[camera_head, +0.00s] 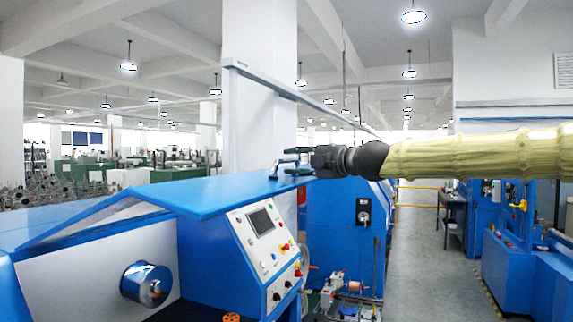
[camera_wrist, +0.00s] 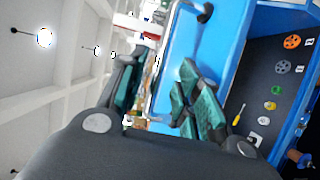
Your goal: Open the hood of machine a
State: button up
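The machine with the blue hood (camera_head: 190,192) fills the lower left of the head view; I take it for machine a. Its hood looks lowered. A small metal handle (camera_head: 274,172) stands near the hood's right edge. My gripper (camera_head: 288,164) reaches in from the right, level with this handle and close to it. In the wrist view the green-padded fingers of my gripper (camera_wrist: 160,95) are apart. The curved metal handle (camera_wrist: 178,12), with a dark mount, rises beyond the fingers beside the blue surface (camera_wrist: 225,40). I cannot tell whether the fingers touch it.
A sloped control panel (camera_head: 264,235) with a screen and buttons is below the hood's right edge. A shiny round part (camera_head: 146,284) sticks out of the machine's front. Another blue machine (camera_head: 345,215) stands behind. The grey aisle floor (camera_head: 432,265) is clear to the right.

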aim_at(288, 161)
jog(key=shift+x, duration=2)
jog(key=shift+s+a, duration=0.1)
grip_shut()
